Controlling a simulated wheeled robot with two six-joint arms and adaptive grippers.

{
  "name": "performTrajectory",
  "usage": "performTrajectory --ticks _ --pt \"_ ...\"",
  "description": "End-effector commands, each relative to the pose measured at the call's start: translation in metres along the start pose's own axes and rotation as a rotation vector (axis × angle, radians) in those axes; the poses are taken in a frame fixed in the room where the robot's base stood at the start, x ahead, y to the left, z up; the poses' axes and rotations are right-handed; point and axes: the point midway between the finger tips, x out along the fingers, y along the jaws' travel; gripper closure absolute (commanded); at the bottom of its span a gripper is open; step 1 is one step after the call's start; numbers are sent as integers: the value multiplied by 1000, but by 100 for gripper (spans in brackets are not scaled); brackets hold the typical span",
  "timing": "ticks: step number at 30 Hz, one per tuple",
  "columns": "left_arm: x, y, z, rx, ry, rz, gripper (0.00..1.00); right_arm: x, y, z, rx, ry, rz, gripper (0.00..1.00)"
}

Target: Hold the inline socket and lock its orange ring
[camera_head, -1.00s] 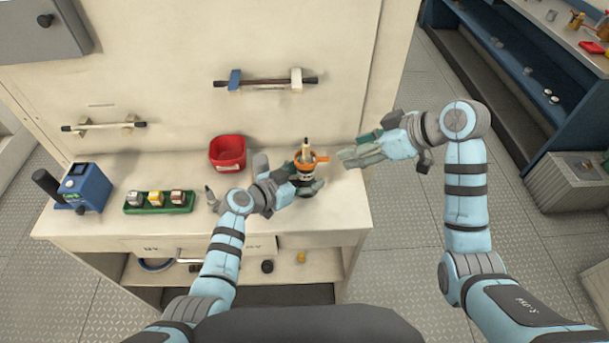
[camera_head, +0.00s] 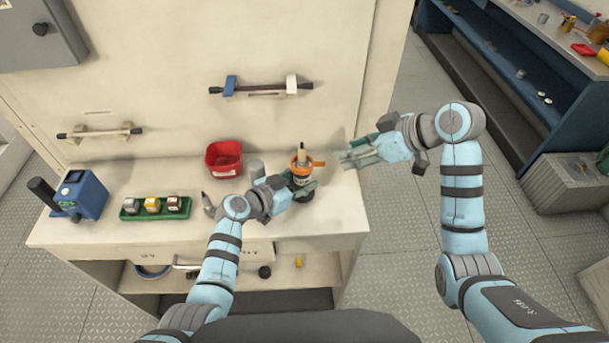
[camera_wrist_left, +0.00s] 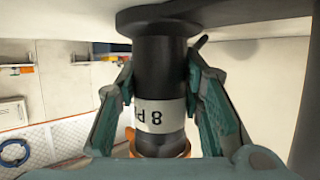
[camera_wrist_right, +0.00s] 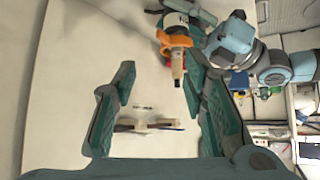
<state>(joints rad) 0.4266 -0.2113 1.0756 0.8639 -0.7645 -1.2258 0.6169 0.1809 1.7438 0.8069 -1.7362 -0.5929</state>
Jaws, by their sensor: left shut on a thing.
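The inline socket (camera_head: 301,180) stands upright near the bench's right end, a black body with a white label. Its orange ring (camera_head: 300,164) has a lever pointing right, and a pale plug end (camera_head: 303,150) rises from the top. My left gripper (camera_head: 306,188) is shut around the body below the ring. In the left wrist view both fingers flank the black body (camera_wrist_left: 160,75) and its label; the ring is mostly hidden there. My right gripper (camera_head: 346,155) is open and empty, right of the ring and apart from it. The right wrist view shows the orange ring (camera_wrist_right: 174,41) beyond its fingertips.
A red bin (camera_head: 224,160) stands behind and left of the socket. A green tray (camera_head: 156,208) with small blocks and a blue device (camera_head: 82,193) are further left. A wall handle (camera_head: 262,88) is above. A grey cylinder (camera_head: 257,168) stands close to my left gripper.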

Motion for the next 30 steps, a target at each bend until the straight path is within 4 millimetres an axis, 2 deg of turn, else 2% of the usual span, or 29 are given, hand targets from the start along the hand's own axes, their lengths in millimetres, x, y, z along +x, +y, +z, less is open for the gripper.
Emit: performTrajectory --ticks 1,2,5,6,7,9,11,13,15,17,20,30 --pt "0 0 1 -1 -1 0 100 -3 1 -12 -13 19 5 74" --pt "0 0 1 -1 -1 0 100 -5 1 -22 -23 36 7 79" --pt "0 0 1 -1 -1 1 100 -8 -2 -77 -50 105 0 95" --pt "0 0 1 -1 -1 1 100 -4 1 -106 -33 104 8 100" --pt "0 0 0 -1 -1 1 100 4 4 -127 23 73 24 100" --pt "0 0 0 0 -1 1 100 24 6 -152 207 -66 88 100" --pt "0 0 0 0 -1 1 100 36 7 -150 367 -198 178 100" --pt "0 0 0 0 -1 1 100 45 10 -129 536 -339 306 100" --pt "0 0 1 -1 -2 1 100 46 19 -99 675 -430 424 100" --pt "0 0 1 -1 -2 1 100 42 26 -88 759 -450 497 100" --pt "0 1 1 -2 -2 2 100 40 28 -87 817 -438 520 100" --pt "0 0 1 -1 -2 1 100 44 29 -84 817 -437 518 100"
